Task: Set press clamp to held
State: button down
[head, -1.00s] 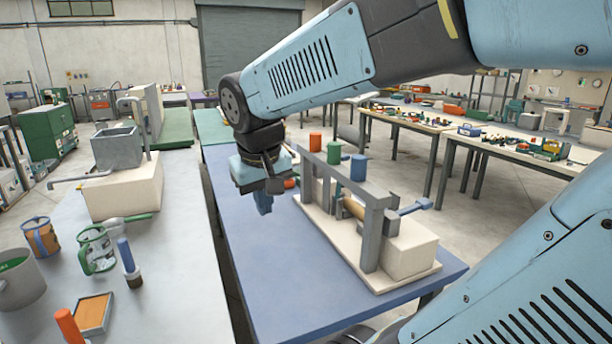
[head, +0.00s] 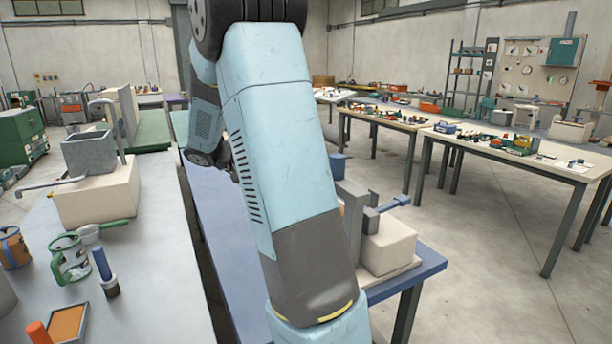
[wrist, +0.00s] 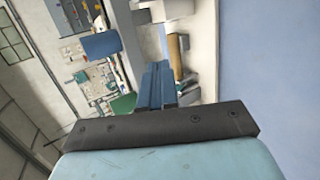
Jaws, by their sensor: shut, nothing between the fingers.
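The winder stands on the blue table (head: 425,264), partly hidden behind my arm in the head view. Its grey upright frame (head: 353,215), cream block (head: 390,247) and a lever with a blue end (head: 396,202) show at its right end. I cannot tell for certain which part is the press clamp. In the wrist view my gripper (wrist: 160,68) is shut and empty, its blue fingers pointing toward the winder. A tan roller (wrist: 174,52) shows just right of the fingertips, and a grey bar (wrist: 126,40) left of them.
A grey bench (head: 150,270) with mugs stands left. Tables of small parts (head: 510,150) stand right, with open floor between.

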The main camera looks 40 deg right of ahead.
jog(key=w+d+f+h, duration=0.4)
jog(key=w+f+h, duration=0.1)
jog(key=w, duration=0.3)
jog(key=w+d+f+n+h, duration=0.1)
jog(key=w+d+f+h, duration=0.4)
jog(key=w+f, duration=0.2)
jog(key=shift+w+f+h, duration=0.25)
jog(key=shift+w+h, duration=0.05)
jog(key=shift+w, duration=0.45)
jog(key=shift+d, duration=0.15)
jog(key=x, duration=1.4)
